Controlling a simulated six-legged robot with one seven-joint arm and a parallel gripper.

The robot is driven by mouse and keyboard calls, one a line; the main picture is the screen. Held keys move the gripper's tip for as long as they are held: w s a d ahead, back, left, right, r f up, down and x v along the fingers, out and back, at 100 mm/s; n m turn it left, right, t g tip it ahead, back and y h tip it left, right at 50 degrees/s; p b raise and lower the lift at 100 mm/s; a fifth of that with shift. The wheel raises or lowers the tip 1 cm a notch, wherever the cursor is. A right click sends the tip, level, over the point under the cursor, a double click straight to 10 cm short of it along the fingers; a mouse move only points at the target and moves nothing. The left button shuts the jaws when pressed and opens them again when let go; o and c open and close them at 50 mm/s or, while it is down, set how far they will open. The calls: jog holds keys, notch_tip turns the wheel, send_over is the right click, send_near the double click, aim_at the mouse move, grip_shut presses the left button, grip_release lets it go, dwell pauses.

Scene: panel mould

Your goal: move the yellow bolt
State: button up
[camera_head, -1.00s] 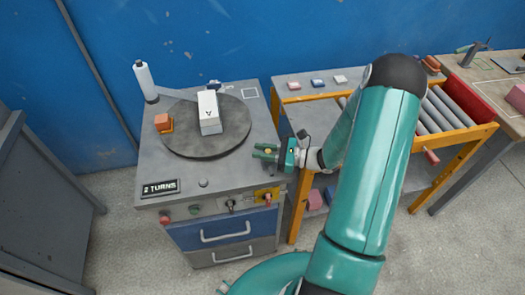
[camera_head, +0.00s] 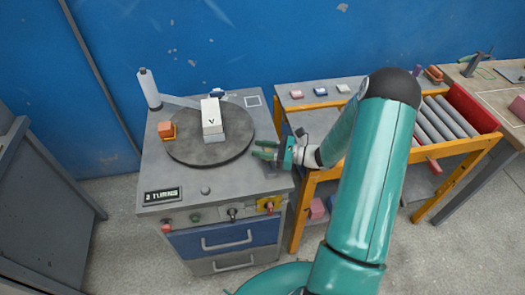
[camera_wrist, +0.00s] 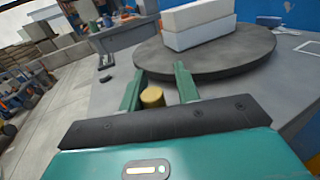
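The yellow bolt (camera_wrist: 152,97) shows in the wrist view as a short, dull-yellow cylinder between my fingers, nearer the left one. A gap shows on its right side, and what supports it is hard to tell. My gripper (camera_wrist: 158,70) has its two green fingers apart. In the head view my gripper (camera_head: 255,149) is at the right side of the grey cabinet top, beside the turntable, with its fingers spread and pointing left. The bolt cannot be made out in the head view.
A round dark turntable (camera_head: 190,150) carries a white block (camera_head: 212,117). An orange block (camera_head: 165,129) is at its left edge. A "2 TURNS" sign (camera_head: 161,196) and a small knob (camera_head: 206,190) are at the front. A roller table (camera_head: 440,118) stands right.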

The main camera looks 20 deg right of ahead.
jog(key=shift+o, duration=0.4)
jog(key=shift+s, duration=0.15)
jog(key=v, duration=1.3)
jog(key=shift+s+d, duration=0.25)
jog(key=shift+d, duration=0.05)
jog(key=s+a+r+n+g+h, duration=0.2)
jog(key=a+r+n+g+h, duration=0.1)
jog(key=a+r+n+g, duration=0.4)
jog(key=s+a+r+n+g+h, duration=0.3)
jog(key=a+r+n, duration=0.25)
jog(key=a, duration=0.25)
jog(key=s+a+r+n+t+h, duration=0.2)
jog(key=s+r+n+h, duration=0.2)
jog(key=s+r+n, duration=0.1)
jog(key=s+a+r+n+t+h, duration=0.3)
jog(key=s+r+n+h, duration=0.2)
jog(key=r+n, duration=0.2)
jog(key=shift+s+a+r+t, duration=0.2)
jog(key=shift+s+a+t, duration=0.1)
jog(key=shift+s, duration=0.1)
